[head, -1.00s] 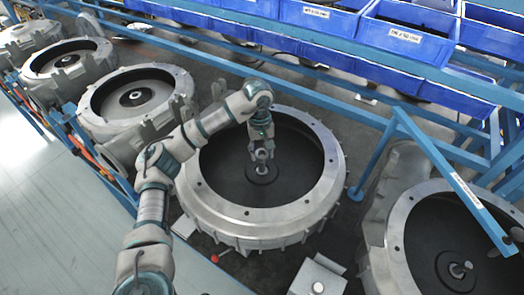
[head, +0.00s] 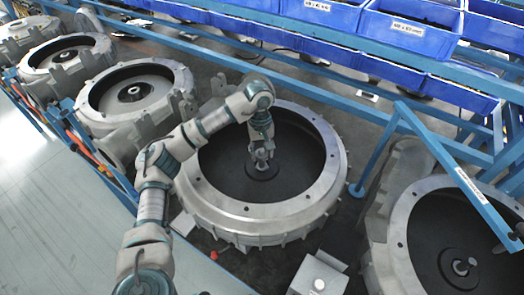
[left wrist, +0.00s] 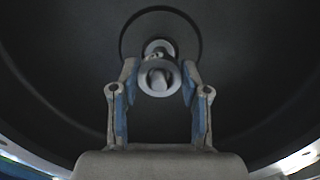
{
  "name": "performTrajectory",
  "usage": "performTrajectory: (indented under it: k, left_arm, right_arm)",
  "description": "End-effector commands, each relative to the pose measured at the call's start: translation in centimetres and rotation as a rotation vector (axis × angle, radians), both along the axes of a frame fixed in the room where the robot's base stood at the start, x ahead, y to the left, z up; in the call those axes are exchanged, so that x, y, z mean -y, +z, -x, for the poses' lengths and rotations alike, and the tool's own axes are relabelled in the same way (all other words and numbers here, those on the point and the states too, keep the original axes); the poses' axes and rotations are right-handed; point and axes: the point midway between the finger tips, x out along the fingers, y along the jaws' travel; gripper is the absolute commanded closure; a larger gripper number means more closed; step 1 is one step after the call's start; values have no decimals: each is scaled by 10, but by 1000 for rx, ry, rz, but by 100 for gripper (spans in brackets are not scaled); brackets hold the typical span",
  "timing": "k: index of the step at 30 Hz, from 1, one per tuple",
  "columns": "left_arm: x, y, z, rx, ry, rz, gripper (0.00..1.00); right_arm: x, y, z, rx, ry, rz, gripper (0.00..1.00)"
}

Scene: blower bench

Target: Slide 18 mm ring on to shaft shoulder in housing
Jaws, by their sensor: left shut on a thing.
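The housing (head: 225,207) in the middle is a wide round metal casting with a dark bowl. The shaft (left wrist: 159,48) stands at the centre of the bowl, on a round hub (head: 262,172). My left gripper (head: 262,157) reaches down into the bowl over the hub. In the left wrist view its fingers (left wrist: 160,78) are shut on the sides of a grey ring (left wrist: 146,88). The ring appears to surround the shaft's near end. How far down the shaft it sits, and whether it touches the shoulder, I cannot tell. My right gripper is not in view.
Similar housings stand at the left (head: 92,104) and right (head: 380,245). Blue bins (head: 410,32) and a blue frame (head: 440,150) run along the back and right. A small grey box (head: 318,275) stands in front. Clear floor (head: 50,200) lies at the left.

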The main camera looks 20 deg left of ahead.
Motion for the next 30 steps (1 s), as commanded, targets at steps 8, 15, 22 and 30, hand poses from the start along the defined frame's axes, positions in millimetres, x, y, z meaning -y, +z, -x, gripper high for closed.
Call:
performTrajectory:
  k: [8,15,22,30]
  left_arm:
    - [0,-8,0,0,0,0,93]
    - [0,-14,0,0,0,0,93]
    - [0,-20,0,0,0,0,93]
    - [0,-26,0,0,0,0,93]
  right_arm:
    - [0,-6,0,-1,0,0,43]
    - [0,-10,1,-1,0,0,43]
    - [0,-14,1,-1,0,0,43]
    - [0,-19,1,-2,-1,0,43]
